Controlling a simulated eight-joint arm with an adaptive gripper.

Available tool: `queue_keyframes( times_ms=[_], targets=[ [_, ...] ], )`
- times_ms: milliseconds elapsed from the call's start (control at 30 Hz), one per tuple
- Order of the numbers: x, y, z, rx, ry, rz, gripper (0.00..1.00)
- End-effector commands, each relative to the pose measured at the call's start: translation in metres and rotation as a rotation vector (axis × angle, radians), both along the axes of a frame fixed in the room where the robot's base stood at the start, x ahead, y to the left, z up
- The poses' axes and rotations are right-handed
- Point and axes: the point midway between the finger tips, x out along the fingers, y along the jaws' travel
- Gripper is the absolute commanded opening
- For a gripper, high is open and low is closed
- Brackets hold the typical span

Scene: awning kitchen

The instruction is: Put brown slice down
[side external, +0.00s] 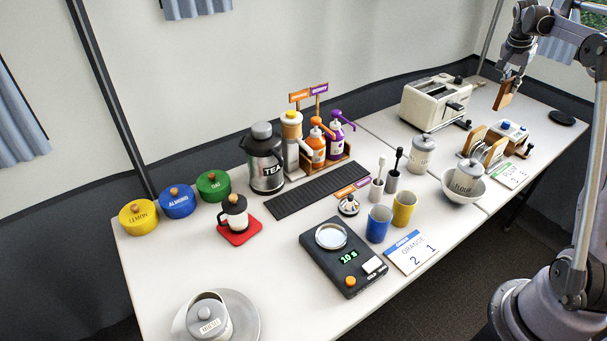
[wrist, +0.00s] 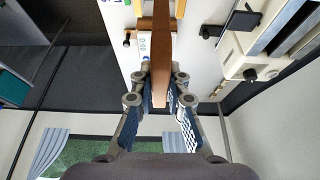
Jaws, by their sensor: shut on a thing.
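The brown slice (side external: 504,95) is held upright in my gripper (side external: 511,80), in the air above the far right part of the table. In the wrist view the brown slice (wrist: 161,50) stands edge-on between the two fingers of my gripper (wrist: 160,88), which are shut on it. The slice is clear of the table in the side view. A toaster (side external: 437,103) stands to the left of the slice. A wooden rack (side external: 482,144) with slices or plates in it stands below the slice, nearer the camera.
A small box with a blue top (side external: 514,131) and a black disc (side external: 562,118) are near the rack. A white bowl (side external: 462,194) holding a flour jar (side external: 467,176) is in front. The toaster (wrist: 262,40) also shows at right in the wrist view.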

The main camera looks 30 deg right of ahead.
Motion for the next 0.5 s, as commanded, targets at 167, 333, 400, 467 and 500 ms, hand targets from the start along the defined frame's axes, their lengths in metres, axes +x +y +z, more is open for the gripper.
queue_keyframes(
  times_ms=[167, 333, 400, 467, 500],
  targets=[
    [0.023, 0.037, 0.005, 0.007, 0.001, 0.102, 0.0],
    [0.046, 0.086, 0.013, 0.014, 0.003, 0.236, 0.0],
    [0.056, 0.113, 0.017, 0.016, 0.003, 0.308, 0.0],
    [0.064, 0.139, 0.02, 0.018, 0.004, 0.375, 0.0],
    [0.068, 0.157, 0.022, 0.02, 0.005, 0.424, 0.0]
  ],
)
